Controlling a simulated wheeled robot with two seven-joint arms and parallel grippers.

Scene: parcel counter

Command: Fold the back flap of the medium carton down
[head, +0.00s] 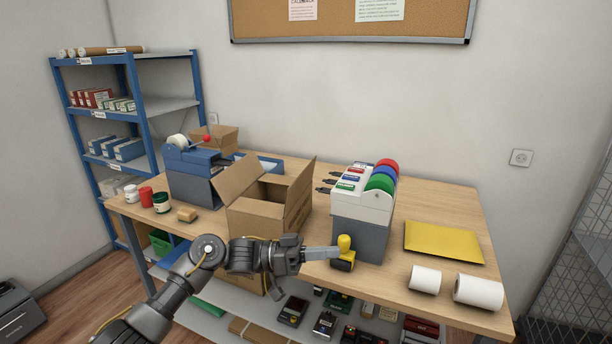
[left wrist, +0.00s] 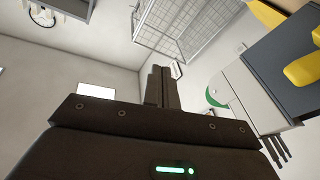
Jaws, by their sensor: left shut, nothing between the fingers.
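The medium carton (head: 256,219) stands open on the counter, left of the middle in the head view. Its left flap (head: 238,178) and right flap (head: 300,188) stand up. I cannot clearly make out the back flap at the far edge. My left gripper (head: 322,253) is in front of the carton's right side, near the counter's front edge, with its fingers pointing right. Its fingers also show in the left wrist view (left wrist: 162,87), together and empty. It is apart from the carton, which the left wrist view does not show. My right gripper is out of view.
A yellow-handled stamp (head: 344,254) is right at my left fingertips. A grey-and-white dispenser with coloured rolls (head: 362,213) stands right of the carton. A blue tape dispenser (head: 192,172) stands to its left. A yellow envelope (head: 443,242) and paper rolls (head: 478,291) lie right.

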